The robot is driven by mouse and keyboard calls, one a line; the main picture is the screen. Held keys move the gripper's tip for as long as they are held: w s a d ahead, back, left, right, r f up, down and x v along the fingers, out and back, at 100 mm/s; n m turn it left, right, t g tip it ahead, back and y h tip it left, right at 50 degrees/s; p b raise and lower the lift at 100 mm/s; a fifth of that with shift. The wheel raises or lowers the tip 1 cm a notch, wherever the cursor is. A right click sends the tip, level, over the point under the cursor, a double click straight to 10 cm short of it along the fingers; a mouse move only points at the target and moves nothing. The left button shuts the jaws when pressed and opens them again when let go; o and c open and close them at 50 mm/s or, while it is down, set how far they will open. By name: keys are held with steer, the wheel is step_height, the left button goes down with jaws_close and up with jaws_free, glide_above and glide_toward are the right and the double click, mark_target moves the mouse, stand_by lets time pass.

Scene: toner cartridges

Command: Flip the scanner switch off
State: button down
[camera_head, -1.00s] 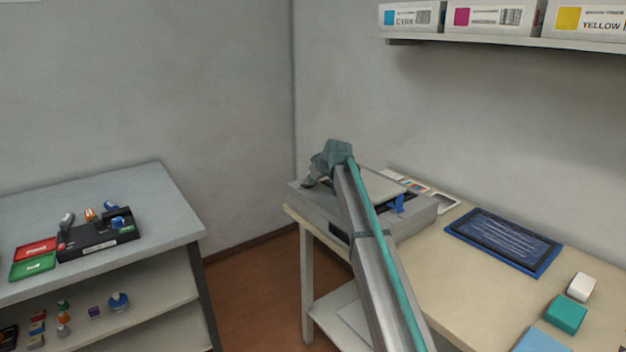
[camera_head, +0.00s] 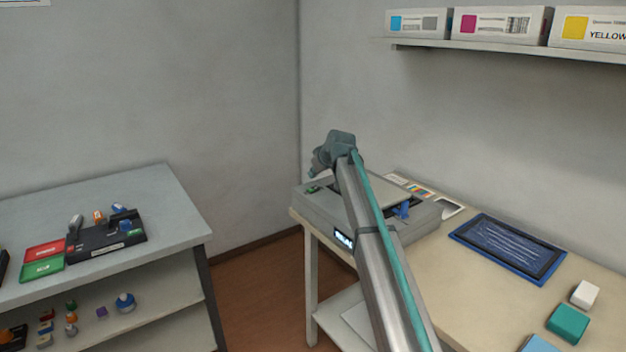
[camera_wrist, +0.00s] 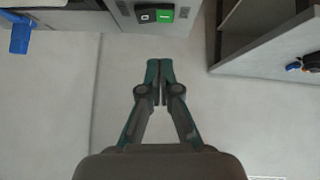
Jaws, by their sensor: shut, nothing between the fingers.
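The scanner (camera_head: 421,215) is a grey flatbed unit on the cream table, with a small lit display (camera_head: 344,239) on its front. Its rocker switch (camera_wrist: 155,15) shows at the top of the wrist view, with a dark half marked O and a bright green half marked I. In the head view a green spot of the switch (camera_head: 312,189) shows at the scanner's left end. My gripper (camera_wrist: 160,63) is shut and empty, its fingertips together and apart from the switch. In the head view my gripper (camera_head: 314,171) is above the scanner's left end, partly hidden by my wrist.
A blue-framed tray (camera_head: 548,277) and several blocks (camera_head: 568,323) lie on the table to the right. A wall shelf (camera_head: 480,50) holds toner boxes. A grey bench (camera_head: 165,200) stands at left, with open floor between.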

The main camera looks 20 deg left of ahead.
steer(key=v, duration=0.8)
steer(key=shift+s+d, duration=0.2)
steer(key=shift+d, duration=0.05)
